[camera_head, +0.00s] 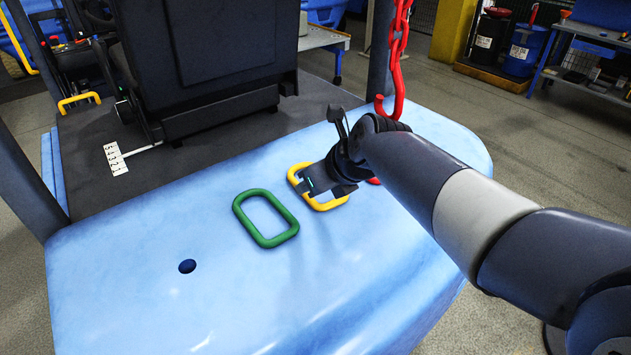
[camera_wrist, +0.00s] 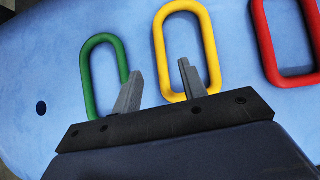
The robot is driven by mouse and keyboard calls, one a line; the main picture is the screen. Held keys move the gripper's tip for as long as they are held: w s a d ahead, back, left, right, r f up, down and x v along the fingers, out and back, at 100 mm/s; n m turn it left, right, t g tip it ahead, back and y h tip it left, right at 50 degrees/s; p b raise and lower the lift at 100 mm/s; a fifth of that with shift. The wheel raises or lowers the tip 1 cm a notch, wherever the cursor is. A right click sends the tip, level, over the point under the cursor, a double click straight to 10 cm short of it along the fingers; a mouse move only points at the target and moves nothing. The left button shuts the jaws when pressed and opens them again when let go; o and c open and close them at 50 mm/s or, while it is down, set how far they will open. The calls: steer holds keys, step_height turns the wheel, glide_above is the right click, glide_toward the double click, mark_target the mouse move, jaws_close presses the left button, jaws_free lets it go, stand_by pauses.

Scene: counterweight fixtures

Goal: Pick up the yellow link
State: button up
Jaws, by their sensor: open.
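The yellow link (camera_head: 332,204) lies flat on the blue surface, between the green link and the red link. In the head view my gripper (camera_head: 322,181) is over it and hides part of it. The right finger overlaps the link's lower part, and the left finger is between the green and yellow links. I cannot tell whether the fingers touch the link.
The green link (camera_head: 239,211) lies left of the yellow one. The red link (camera_wrist: 264,40) lies right of it. A red hook on a chain (camera_head: 398,60) hangs behind my arm. A seat (camera_head: 210,60) stands behind.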

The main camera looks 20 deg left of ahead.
steer(key=x, duration=0.5)
steer(key=shift+d, duration=0.15)
steer(key=shift+c, duration=0.6)
jaws_close()
